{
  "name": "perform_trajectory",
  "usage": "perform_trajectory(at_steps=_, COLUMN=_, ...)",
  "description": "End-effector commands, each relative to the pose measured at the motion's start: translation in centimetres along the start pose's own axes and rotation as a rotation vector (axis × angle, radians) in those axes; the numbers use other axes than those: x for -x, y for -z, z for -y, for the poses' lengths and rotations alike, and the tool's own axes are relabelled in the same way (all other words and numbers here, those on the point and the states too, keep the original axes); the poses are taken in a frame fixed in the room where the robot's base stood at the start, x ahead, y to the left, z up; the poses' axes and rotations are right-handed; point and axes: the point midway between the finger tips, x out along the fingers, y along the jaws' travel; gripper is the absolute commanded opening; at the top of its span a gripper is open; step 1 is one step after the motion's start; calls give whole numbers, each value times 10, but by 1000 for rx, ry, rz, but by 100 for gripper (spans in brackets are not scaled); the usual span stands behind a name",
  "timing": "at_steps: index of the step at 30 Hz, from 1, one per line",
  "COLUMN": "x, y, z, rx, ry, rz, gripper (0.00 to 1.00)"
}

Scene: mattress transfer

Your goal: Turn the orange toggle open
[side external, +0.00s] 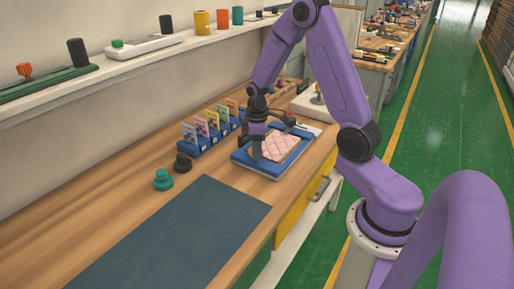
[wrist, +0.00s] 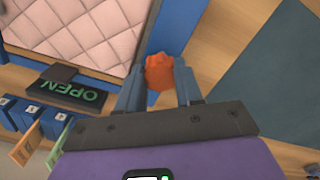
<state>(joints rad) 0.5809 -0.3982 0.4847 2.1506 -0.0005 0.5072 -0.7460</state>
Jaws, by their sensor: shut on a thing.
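The orange toggle (wrist: 160,72) shows in the wrist view between the two fingers of my gripper (wrist: 162,78). My gripper is shut on it at the edge of the blue frame (wrist: 147,28) around the pink quilted mattress (wrist: 85,30). A dark plate with green "OPEN" lettering (wrist: 72,94) sits beside that frame. In the side view my gripper (side external: 257,150) points down at the left part of the blue frame (side external: 262,172), next to the mattress (side external: 278,147). The toggle is hidden there.
A blue holder with several cards (side external: 208,126) stands behind my gripper. A black knob (side external: 182,162) and a green knob (side external: 163,180) stand to its left. A dark mat (side external: 175,235) lies clear in front. A shelf (side external: 110,62) with several objects runs along the wall.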

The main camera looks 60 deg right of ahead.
Motion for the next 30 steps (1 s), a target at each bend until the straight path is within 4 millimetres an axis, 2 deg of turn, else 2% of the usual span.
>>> perform_trajectory(at_steps=6, x=1, y=1, z=0, rx=183, ry=-2, rz=-3, gripper=5)
perform_trajectory(at_steps=15, x=1, y=1, z=-1, rx=357, ry=-3, rz=-3, gripper=5)
perform_trajectory(at_steps=30, x=1, y=1, z=-1, rx=435, ry=-3, rz=-3, gripper=5)
